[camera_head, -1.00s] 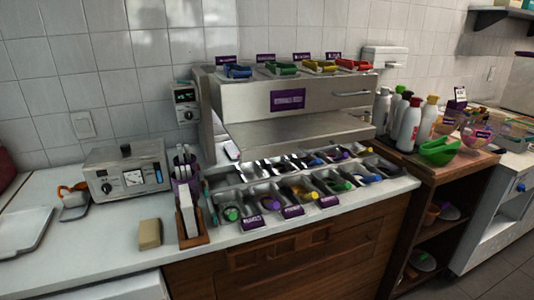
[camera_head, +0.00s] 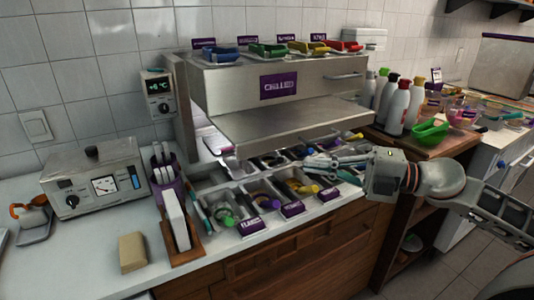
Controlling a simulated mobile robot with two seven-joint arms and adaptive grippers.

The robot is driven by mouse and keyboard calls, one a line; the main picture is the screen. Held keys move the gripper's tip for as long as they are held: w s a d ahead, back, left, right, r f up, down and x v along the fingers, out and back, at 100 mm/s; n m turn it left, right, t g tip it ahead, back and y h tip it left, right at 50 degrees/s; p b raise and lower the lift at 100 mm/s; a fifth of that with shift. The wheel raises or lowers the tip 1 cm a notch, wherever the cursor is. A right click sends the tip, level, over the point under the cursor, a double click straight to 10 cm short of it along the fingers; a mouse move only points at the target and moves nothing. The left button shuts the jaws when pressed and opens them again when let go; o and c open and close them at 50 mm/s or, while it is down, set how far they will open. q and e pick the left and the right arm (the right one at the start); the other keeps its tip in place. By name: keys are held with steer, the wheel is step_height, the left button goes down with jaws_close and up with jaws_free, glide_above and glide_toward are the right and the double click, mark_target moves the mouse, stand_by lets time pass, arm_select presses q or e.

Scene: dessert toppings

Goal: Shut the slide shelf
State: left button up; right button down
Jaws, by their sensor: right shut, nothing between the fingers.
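The slide shelf (camera_head: 285,122) is a flat metal sheet sticking out under the steel cabinet marked "CHILLED" (camera_head: 232,88). It reaches forward over the back of the topping bins. My right gripper (camera_head: 308,164) comes in from the right, in front of the shelf and over the bins. Its fingers are shut and empty, pointing left. It looks lower than the shelf's front edge and apart from it. My left gripper is not in view.
Several topping bins (camera_head: 225,218) with coloured scoops sit in the counter below. Small coloured trays (camera_head: 268,50) stand on the cabinet top. Bottles (camera_head: 397,108) and a green scoop bowl (camera_head: 431,131) stand to the right. A utensil holder (camera_head: 168,198) stands at the left.

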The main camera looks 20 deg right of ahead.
mark_target(253, 150)
steer(key=shift+w+a+b, duration=0.15)
steer(key=shift+w+a, duration=0.9)
steer(key=shift+w, duration=0.45)
steer(key=shift+w+a+b, duration=0.2)
steer(key=shift+w+a, duration=0.85)
steer(key=shift+w, duration=0.5)
steer(key=shift+w+a+b, duration=0.15)
steer(key=shift+w+a, duration=0.9)
steer(key=shift+w, duration=0.55)
